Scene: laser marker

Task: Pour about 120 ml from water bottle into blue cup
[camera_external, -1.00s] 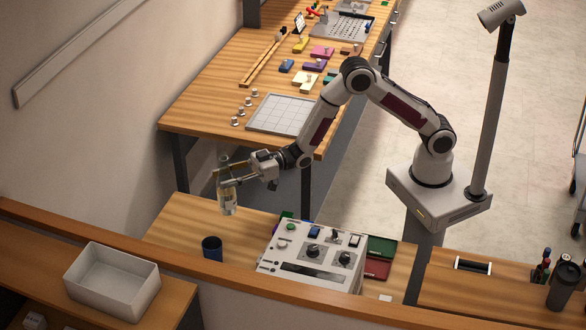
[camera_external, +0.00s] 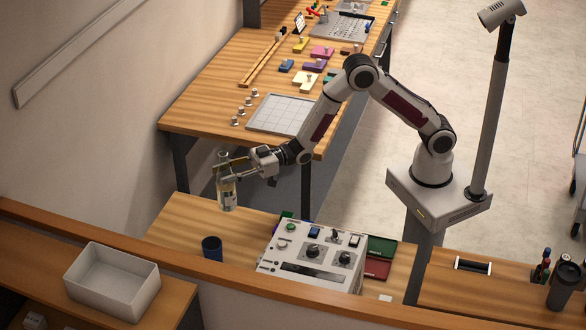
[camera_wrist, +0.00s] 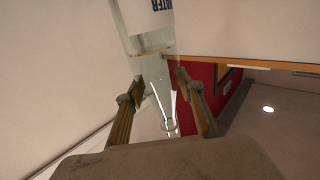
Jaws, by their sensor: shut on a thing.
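The water bottle (camera_external: 228,192) is clear with a pale label and stands roughly upright in the air in the external view. My gripper (camera_external: 232,170) is shut on its upper part, above the table. In the wrist view the bottle (camera_wrist: 150,60) lies between the two fingers of my gripper (camera_wrist: 163,92), with part of its dark lettering showing. The blue cup (camera_external: 212,248) stands upright on the wooden table, below and slightly left of the bottle, apart from it. The inside of the cup is too dark to tell its contents.
A white control box (camera_external: 310,258) with knobs stands right of the cup. Green (camera_external: 381,247) and red (camera_external: 376,268) trays lie beyond it. A wooden ledge (camera_external: 160,245) runs in front, with a white bin (camera_external: 112,282) to the left. The table left of the cup is clear.

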